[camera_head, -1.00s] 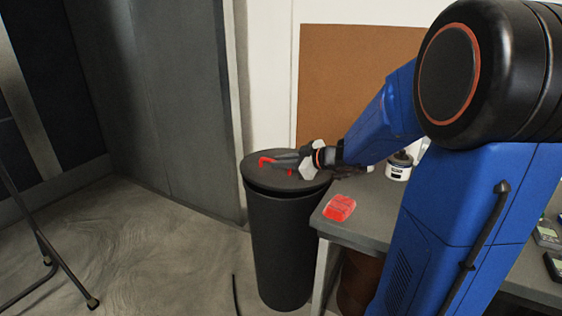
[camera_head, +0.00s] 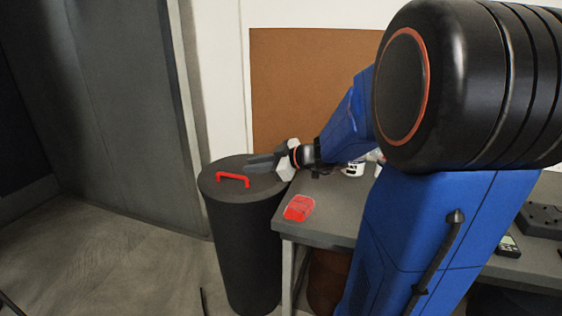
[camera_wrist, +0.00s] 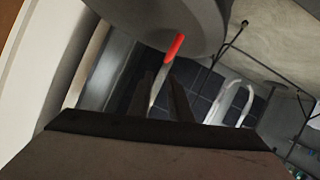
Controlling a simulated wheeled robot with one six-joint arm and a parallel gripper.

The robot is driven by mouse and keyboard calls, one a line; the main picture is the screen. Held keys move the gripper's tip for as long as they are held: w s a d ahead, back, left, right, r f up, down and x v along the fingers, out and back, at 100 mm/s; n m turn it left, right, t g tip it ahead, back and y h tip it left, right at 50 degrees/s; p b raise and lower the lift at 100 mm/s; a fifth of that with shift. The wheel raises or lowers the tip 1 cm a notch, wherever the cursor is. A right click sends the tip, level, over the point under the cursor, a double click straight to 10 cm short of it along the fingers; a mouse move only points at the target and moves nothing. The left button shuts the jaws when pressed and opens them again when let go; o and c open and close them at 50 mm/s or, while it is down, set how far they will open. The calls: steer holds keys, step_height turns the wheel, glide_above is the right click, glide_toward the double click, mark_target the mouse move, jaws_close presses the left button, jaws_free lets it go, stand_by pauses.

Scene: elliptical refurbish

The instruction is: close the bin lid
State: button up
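The dark grey bin (camera_head: 245,245) stands on the floor left of the desk. Its round lid (camera_head: 218,170) lies flat on top, with no gap visible at the near rim. A red handle (camera_head: 233,178) stands on the lid. My gripper (camera_head: 250,162) is just above the lid's far right part, fingers pointing left, behind the handle and apart from it. In the wrist view the gripper (camera_wrist: 163,85) shows two dark fingers with a gap between them and nothing held. The red handle (camera_wrist: 175,47) and the lid (camera_wrist: 160,18) appear beyond the fingertips.
The desk (camera_head: 335,205) stands close to the bin's right side and holds a red box (camera_head: 299,208) and a white container (camera_head: 353,169). A grey cabinet (camera_head: 120,110) and a brown board (camera_head: 300,90) are behind. Floor to the left is open.

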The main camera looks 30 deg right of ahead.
steer(key=v, duration=1)
steer(key=shift+s, duration=0.15)
stand_by(0.4)
steer(key=s+a+f+m+g, duration=0.1)
steer(key=s+a+f+g, duration=0.25)
steer(key=a, duration=0.25)
steer(key=s+a+f+m+g, duration=0.1)
steer(key=s+a+f+g, duration=0.1)
steer(key=s+a, duration=0.3)
steer(key=s+a+f+m+g+h, duration=0.1)
steer(key=s+f+m+h, duration=0.3)
steer(key=s+m+h, duration=0.3)
steer(key=shift+s+a+m, duration=0.35)
steer(key=shift+s+m, duration=0.15)
steer(key=shift+s, duration=2.3)
steer(key=shift+f+g, duration=0.1)
steer(key=shift+g, duration=0.15)
